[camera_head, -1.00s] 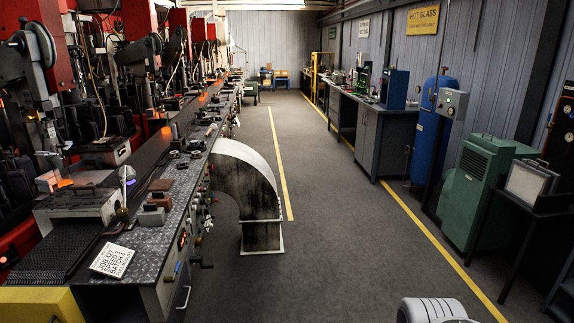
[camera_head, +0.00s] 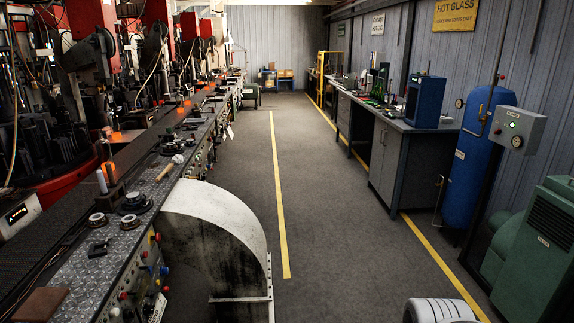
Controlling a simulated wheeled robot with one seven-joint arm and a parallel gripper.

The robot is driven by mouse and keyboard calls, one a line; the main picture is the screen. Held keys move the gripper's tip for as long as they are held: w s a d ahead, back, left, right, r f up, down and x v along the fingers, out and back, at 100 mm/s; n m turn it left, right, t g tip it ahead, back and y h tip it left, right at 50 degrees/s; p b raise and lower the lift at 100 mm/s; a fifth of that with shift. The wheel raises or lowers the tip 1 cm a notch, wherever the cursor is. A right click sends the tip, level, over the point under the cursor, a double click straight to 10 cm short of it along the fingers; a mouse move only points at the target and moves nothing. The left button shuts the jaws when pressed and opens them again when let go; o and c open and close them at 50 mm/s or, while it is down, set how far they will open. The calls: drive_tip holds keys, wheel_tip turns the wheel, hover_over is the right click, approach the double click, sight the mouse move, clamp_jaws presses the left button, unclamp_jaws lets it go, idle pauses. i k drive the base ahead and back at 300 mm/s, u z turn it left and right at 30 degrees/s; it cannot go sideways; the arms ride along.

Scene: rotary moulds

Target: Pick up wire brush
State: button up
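I cannot make out a wire brush for certain. A small tan, handle-like thing (camera_head: 172,168) lies on the machine's metal ledge at left, too small to tell what it is. Small tools (camera_head: 376,98) lie on the workbench at right, also too small to name. My gripper is not in view; only a white rounded part of my own body shows at the bottom right edge.
A long machine ledge (camera_head: 112,238) with knobs runs along the left. A curved grey duct (camera_head: 225,225) stands beside it on the floor. The workbench (camera_head: 398,160), a blue tank (camera_head: 474,160) and a green cabinet (camera_head: 540,250) line the right. The aisle floor (camera_head: 335,240) between is clear.

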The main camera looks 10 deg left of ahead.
sight(170, 170)
drive_tip(key=i, duration=6.35)
drive_tip(key=u, duration=3.1)
drive_tip(key=i, duration=2.2)
drive_tip(key=u, duration=2.15)
drive_tip(key=i, duration=0.45)
